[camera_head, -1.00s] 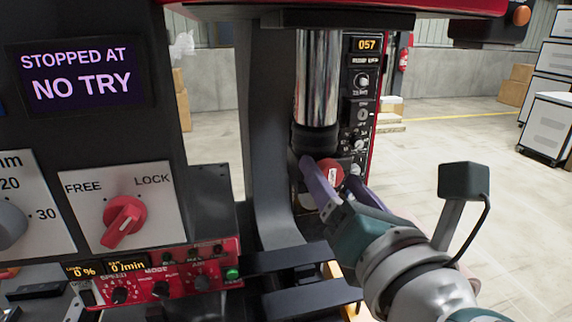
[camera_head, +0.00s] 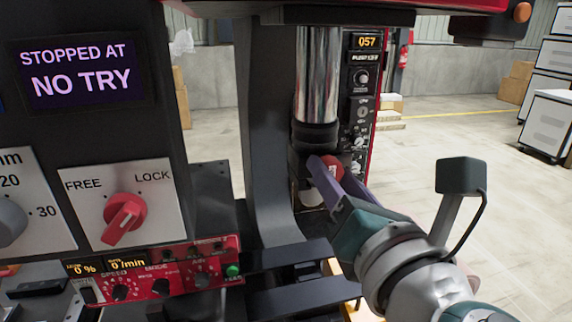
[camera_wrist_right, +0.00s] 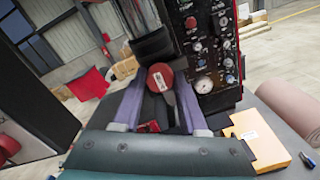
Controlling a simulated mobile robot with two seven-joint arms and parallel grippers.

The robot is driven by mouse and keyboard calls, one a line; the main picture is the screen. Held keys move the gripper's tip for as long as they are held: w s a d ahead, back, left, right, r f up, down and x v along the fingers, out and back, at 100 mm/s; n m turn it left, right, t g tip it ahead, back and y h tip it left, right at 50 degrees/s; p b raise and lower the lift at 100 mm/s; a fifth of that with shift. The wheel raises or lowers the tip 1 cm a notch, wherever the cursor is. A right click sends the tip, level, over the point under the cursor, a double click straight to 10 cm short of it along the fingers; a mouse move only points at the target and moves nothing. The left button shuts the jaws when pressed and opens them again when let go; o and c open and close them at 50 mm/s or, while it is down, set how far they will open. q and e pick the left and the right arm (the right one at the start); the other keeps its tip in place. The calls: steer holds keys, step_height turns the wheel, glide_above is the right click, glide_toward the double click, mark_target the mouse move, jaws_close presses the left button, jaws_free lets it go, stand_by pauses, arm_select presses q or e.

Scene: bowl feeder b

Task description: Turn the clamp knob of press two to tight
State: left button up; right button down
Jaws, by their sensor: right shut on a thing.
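A round red knob (camera_head: 331,167) with a small pale mark sits at the bottom of the press's shiny cylinder (camera_head: 317,75), by its black lower collar. It also shows in the right wrist view (camera_wrist_right: 161,77). My right gripper (camera_head: 336,174) has its purple fingers on either side of the knob and is shut on it. The fingers hide part of the knob's sides in the head view. I cannot read a tight mark or a press number near the knob. My left gripper is not in view.
A panel (camera_head: 362,95) with dials and a display reading 057 stands just behind the knob. At left, a red FREE/LOCK switch (camera_head: 124,219) and a screen (camera_head: 82,70) reading "STOPPED AT NO TRY" face me. Dark rails (camera_head: 305,295) lie below. Open floor is at right.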

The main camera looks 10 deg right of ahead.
steer(key=shift+m, duration=0.4)
steer(key=m+b, duration=0.3)
steer(key=m, duration=0.8)
steer(key=shift+d+m, duration=0.1)
steer(key=shift+m, duration=0.3)
steer(key=m, duration=0.4)
steer(key=shift+m+y, duration=0.3)
steer(key=shift+m, duration=0.1)
steer(key=shift+c, duration=2.2)
jaws_free()
steer(key=shift+f, duration=0.1)
steer(key=shift+s, duration=0.1)
